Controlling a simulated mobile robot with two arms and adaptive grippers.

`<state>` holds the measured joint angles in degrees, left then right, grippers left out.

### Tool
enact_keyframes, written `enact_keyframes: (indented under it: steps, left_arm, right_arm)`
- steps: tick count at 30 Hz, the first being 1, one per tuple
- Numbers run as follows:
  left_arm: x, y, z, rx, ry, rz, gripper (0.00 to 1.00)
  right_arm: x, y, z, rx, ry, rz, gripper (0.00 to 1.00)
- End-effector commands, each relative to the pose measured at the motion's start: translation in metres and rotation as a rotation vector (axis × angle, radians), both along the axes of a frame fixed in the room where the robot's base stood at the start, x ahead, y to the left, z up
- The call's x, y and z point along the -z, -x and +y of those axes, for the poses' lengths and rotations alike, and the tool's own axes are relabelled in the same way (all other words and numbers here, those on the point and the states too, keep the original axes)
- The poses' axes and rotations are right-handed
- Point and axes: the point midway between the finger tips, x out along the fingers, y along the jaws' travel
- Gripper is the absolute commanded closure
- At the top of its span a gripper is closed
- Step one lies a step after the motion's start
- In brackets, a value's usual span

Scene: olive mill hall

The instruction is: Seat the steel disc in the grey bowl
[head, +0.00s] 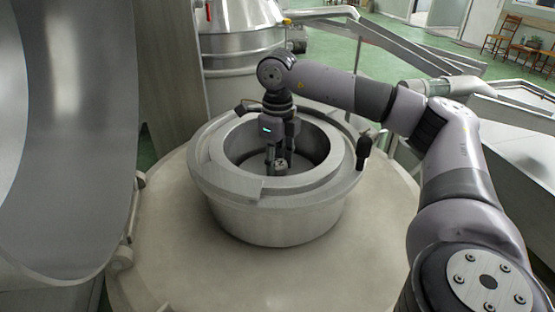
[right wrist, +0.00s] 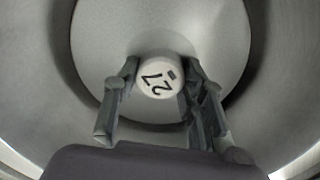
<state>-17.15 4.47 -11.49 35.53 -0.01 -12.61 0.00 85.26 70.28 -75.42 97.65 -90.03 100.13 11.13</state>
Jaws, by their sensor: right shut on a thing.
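The grey bowl (head: 225,182) is a thick-rimmed round vessel standing on a broad pale round top. My right gripper (head: 277,166) reaches down into it from above, its fingertips below the rim. In the right wrist view my right gripper (right wrist: 158,82) is shut on the round white knob (right wrist: 155,78) of the steel disc (right wrist: 215,35), one finger on each side. The knob has black characters on it. The disc lies within the bowl's walls (right wrist: 285,70), with a dark band around its visible edge. I cannot tell whether it touches the bowl's floor. My left gripper is out of view.
The pale round top (head: 180,240) around the bowl is clear. A large curved metal panel (head: 60,150) stands close on the left. A steel drum (head: 240,40) is behind the bowl, and metal troughs (head: 500,140) lie to the right.

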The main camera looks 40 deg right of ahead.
Motion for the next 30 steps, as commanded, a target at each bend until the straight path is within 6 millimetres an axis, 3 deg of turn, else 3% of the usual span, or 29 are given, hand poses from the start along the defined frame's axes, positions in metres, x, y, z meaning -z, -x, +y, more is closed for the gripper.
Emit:
enact_keyframes:
  steps: [30]
  left_arm:
    - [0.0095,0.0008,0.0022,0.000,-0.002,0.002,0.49]
  right_arm:
    - [0.0119,-0.0003,0.0000,0.000,-0.001,-0.002,1.00]
